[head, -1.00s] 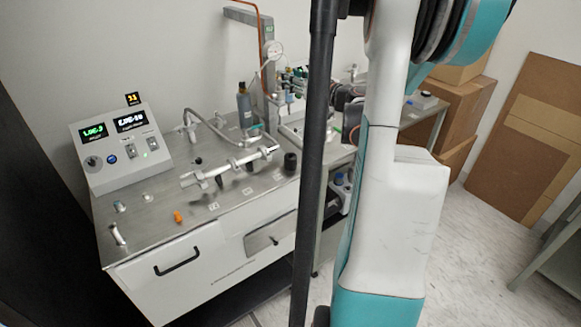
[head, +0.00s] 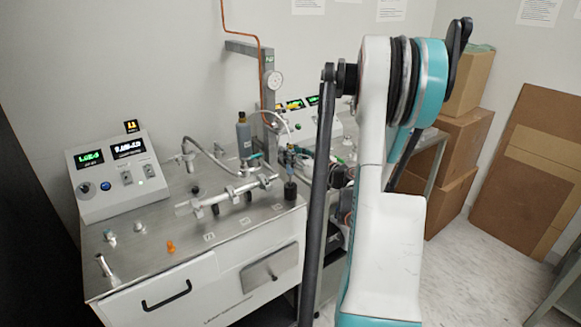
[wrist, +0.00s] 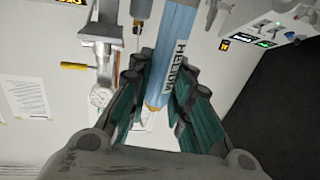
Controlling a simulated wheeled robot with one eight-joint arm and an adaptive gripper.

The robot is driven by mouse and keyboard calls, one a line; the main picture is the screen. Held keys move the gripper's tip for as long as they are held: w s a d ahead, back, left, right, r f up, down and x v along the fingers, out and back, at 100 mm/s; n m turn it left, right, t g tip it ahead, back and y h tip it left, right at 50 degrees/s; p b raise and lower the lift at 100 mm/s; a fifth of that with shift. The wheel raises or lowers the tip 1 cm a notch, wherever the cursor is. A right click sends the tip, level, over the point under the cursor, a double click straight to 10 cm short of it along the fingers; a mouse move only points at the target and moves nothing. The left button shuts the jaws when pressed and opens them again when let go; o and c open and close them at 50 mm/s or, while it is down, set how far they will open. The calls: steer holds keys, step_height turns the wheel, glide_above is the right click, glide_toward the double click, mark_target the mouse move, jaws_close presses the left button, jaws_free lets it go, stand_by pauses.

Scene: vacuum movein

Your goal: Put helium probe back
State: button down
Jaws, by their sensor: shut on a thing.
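A light-blue cylinder lettered HELIUM (wrist: 176,45), which I take as the helium probe, lies between the fingers of my gripper (wrist: 160,82) in the wrist view. The gripper is shut on it. Its rounded end points toward the bottom of that view; its other end runs out of the top edge. In the head view a small dark, bluish shape, seemingly my gripper with the probe, shows just above a black cylindrical holder (head: 290,190) at the bench's right end. I cannot tell whether the probe touches the holder. My arm and a dark pole hide much there.
The steel bench (head: 140,258) bears a control box (head: 118,174), a pipe manifold (head: 228,195), a grey bottle (head: 243,138) and an orange piece (head: 171,246). A post with a gauge (head: 273,80) rises behind. Boxes (head: 465,145) stand right.

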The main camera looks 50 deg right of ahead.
mark_target(291, 174)
steer(key=shift+f+b, duration=0.55)
steer(key=shift+f, duration=1.35)
steer(key=shift+f+b, duration=0.35)
steer(key=shift+b, duration=0.15)
steer(key=c, duration=1.5)
jaws_free()
steer(key=shift+o, duration=0.2)
steer(key=shift+r, duration=0.15)
steer(key=shift+r+p, duration=0.2)
steer(key=shift+p, duration=0.2)
steer(key=shift+s+r+p, duration=0.2)
steer(key=shift+r+p, duration=0.05)
steer(key=shift+p, duration=0.05)
steer(key=s+p, duration=0.1)
steer(key=s, duration=1)
steer(key=shift+s+a+f+p, duration=0.15)
steer(key=shift+s+a+p, duration=0.1)
steer(key=shift+a+p, duration=0.15)
